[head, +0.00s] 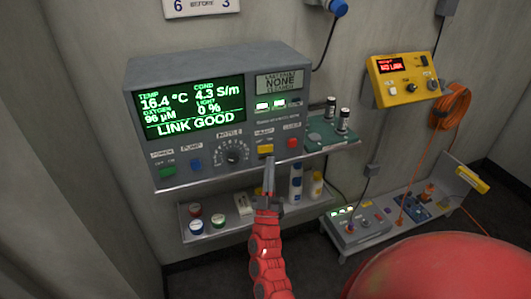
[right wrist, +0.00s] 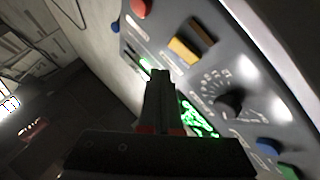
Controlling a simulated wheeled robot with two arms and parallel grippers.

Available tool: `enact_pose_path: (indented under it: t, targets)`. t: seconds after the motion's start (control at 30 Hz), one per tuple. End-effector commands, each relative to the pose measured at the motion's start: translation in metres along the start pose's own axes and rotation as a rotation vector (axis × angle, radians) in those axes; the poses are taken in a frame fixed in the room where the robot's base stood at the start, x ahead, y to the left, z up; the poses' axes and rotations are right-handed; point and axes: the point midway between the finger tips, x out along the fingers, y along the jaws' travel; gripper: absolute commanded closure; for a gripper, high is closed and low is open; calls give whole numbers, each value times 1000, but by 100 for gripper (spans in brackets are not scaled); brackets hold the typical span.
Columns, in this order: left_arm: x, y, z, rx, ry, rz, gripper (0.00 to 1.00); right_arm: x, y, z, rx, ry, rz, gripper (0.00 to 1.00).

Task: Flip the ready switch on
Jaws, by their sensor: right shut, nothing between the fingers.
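A grey console (head: 215,110) on the wall shelf has a green display reading LINK GOOD. Its front carries a yellow switch (head: 266,149), right of the black dial (head: 232,152); the small label above it is too blurred to read surely. The yellow switch also shows in the right wrist view (right wrist: 183,50), beside a brown part. My right gripper (head: 268,163) is shut and empty, its fingertips just below the yellow switch in the head view. In the right wrist view the fingertips (right wrist: 160,74) point toward the panel; contact cannot be told. My left gripper is out of view.
A red button (head: 292,143) is right of the yellow switch; green (head: 167,172) and blue (head: 196,164) controls are left. Bottles (head: 296,182) stand on the lower shelf (head: 212,235). A yellow box (head: 404,80) reading NO LINK hangs at right, above a grey control box (head: 360,232).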

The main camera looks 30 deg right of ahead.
Motion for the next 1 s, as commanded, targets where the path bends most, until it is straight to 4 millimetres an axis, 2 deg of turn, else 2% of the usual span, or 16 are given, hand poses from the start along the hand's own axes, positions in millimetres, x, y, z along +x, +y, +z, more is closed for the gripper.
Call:
enact_pose_path:
  t: [0.13, 0.3, 1.0]
  targets:
    - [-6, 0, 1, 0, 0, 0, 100, 12, -9, 10, -2, 0, 0, 100]
    - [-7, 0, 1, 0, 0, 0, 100, 18, -13, 14, -2, 0, 0, 100]
    - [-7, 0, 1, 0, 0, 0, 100, 18, -13, 13, -1, 0, -1, 100]
